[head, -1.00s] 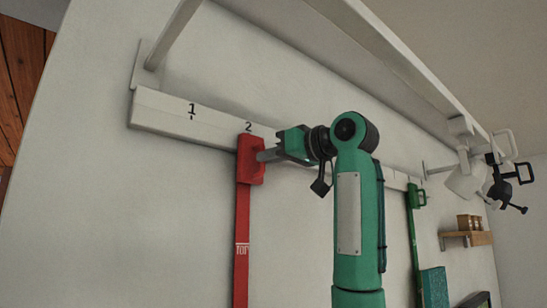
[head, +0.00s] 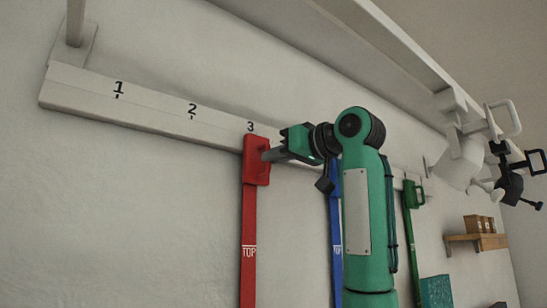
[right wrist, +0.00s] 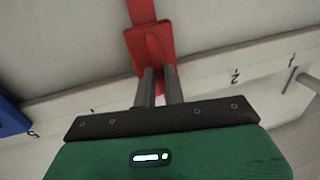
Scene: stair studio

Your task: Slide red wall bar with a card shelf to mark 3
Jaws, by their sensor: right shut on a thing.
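The red wall bar (head: 249,222) hangs upright from the white numbered rail (head: 150,105), with its red carriage (head: 257,160) right under mark 3 (head: 251,127). Marks 1 (head: 118,88) and 2 (head: 193,109) stand free to its left. My right gripper (head: 270,155) comes from the right and is shut on the carriage's handle. In the right wrist view both fingers (right wrist: 160,88) close around the red handle (right wrist: 155,48). I see no card shelf. My left gripper is not in view.
A blue bar (head: 335,225) hangs to the right of the red one, partly behind my right arm. A green bar (head: 411,240) hangs farther right. A white ledge (head: 350,45) runs above the rail. Spotlights (head: 462,160) and a small wooden shelf (head: 476,242) are at the right.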

